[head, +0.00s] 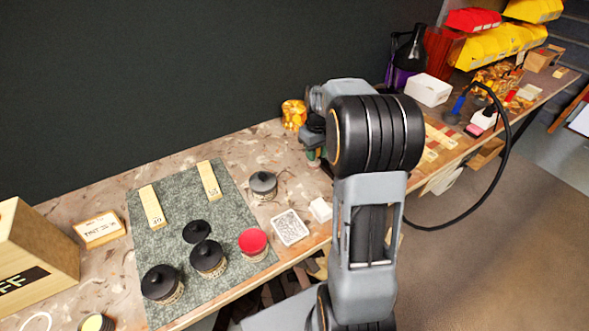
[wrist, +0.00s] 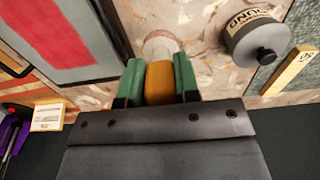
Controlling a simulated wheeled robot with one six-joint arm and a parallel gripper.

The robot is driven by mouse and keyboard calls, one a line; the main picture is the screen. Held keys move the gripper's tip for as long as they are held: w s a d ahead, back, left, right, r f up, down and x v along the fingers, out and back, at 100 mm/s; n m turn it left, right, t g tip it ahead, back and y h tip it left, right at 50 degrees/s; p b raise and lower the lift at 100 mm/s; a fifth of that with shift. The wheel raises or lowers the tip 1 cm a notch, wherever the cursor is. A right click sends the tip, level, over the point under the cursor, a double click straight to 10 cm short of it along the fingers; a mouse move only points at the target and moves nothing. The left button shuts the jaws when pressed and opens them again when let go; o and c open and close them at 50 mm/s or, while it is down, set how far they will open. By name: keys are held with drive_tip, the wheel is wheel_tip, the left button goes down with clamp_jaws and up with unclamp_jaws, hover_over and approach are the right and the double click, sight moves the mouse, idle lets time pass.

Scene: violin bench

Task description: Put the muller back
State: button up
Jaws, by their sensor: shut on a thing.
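My gripper (wrist: 158,82) has green finger pads shut on an orange-brown upright piece, which I take to be the handle of the muller (wrist: 159,84). A pale round shape shows just beyond it over the speckled bench; I cannot tell whether this is the muller's foot or how far it is from the bench top. In the head view my gripper (head: 313,152) is partly hidden behind my arm, and the muller cannot be made out there. A grey slab with a red patch (wrist: 60,40) lies at the upper left of the wrist view.
A dark-lidded jar (head: 263,185) stands close to the gripper; it also shows in the wrist view (wrist: 254,38). A grey-green mat (head: 180,220) holds several jars and two wooden blocks. A white tray (head: 290,227) is near the front edge. An amber object (head: 294,114) stands behind.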

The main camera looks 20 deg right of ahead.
drive_tip(key=shift+w+a+f, duration=0.75)
drive_tip(key=shift+a+f, duration=0.05)
drive_tip(key=shift+f, duration=0.8)
drive_tip(key=shift+w+a+f, duration=0.75)
drive_tip(key=shift+f, duration=0.85)
drive_tip(key=shift+w+a+f, duration=0.75)
drive_tip(key=shift+a+f, duration=0.05)
drive_tip(key=shift+f, duration=0.8)
drive_tip(key=shift+f, duration=0.15)
drive_tip(key=o, duration=1)
wheel_tip(320, 180, up, 12)
drive_tip(key=f, duration=0.1)
drive_tip(key=s+a+r+t, duration=0.1)
drive_tip(key=s+a, duration=0.2)
drive_tip(key=s, duration=0.4)
drive_tip(key=s+a+r+m+t, duration=0.1)
drive_tip(key=s+a, duration=0.3)
drive_tip(key=s, duration=0.3)
drive_tip(key=s+a+r+t, duration=0.1)
drive_tip(key=s+a, duration=0.3)
drive_tip(key=s, duration=0.3)
drive_tip(key=shift+s+r, duration=0.3)
drive_tip(key=shift+s, duration=0.05)
